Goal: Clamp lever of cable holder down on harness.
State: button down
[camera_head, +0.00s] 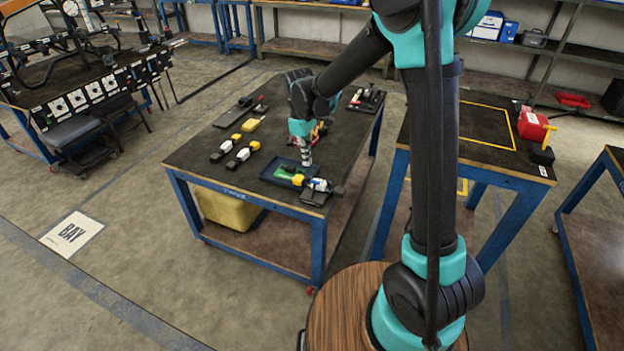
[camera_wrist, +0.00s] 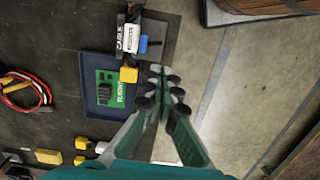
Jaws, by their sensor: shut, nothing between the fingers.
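The cable holder is a dark block with a white label reading "CABLE" (camera_wrist: 128,37), at the top of the wrist view. It also shows near the table's front corner in the head view (camera_head: 319,185). A blue piece (camera_wrist: 143,44) is at its side and a yellow block (camera_wrist: 128,75) at its lower end. I cannot tell which part is the lever, or whether it is up or down. A red and yellow cable bundle (camera_wrist: 28,92), possibly the harness, lies at left. My gripper (camera_wrist: 162,82) is shut and empty, right of the yellow block. In the head view my gripper (camera_head: 306,160) points down.
A blue tray (camera_wrist: 92,112) holding a green board (camera_wrist: 110,90) lies beside the holder. Several black, white and yellow parts (camera_head: 235,152) stand on the dark table (camera_head: 210,170). The table edge is close to the holder. Another table (camera_head: 485,130) stands at right.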

jog(key=s+n, duration=0.1)
jog(key=n, duration=0.4)
jog(key=n+t, duration=0.2)
jog(key=n, duration=1.1)
send_near(314, 186)
notch_tip(314, 186, down, 3)
jog(key=s+a, duration=0.2)
jog(key=shift+w+d+f, duration=0.4)
jog(key=shift+w+f, duration=0.1)
jog(key=shift+f, duration=0.05)
jog(key=shift+w+d+f, duration=0.4)
jog(key=shift+w+f, duration=0.1)
jog(key=shift+f, duration=0.1)
jog(key=shift+w+d+f, duration=0.3)
jog(key=shift+w+f, duration=0.05)
jog(key=shift+w, duration=0.05)
jog(key=shift+w, duration=0.1)
jog(key=w, duration=0.1)
jog(key=w+d+f, duration=0.1)
jog(key=w, duration=0.1)
jog(key=shift+f, duration=0.1)
jog(key=shift+s, duration=0.15)
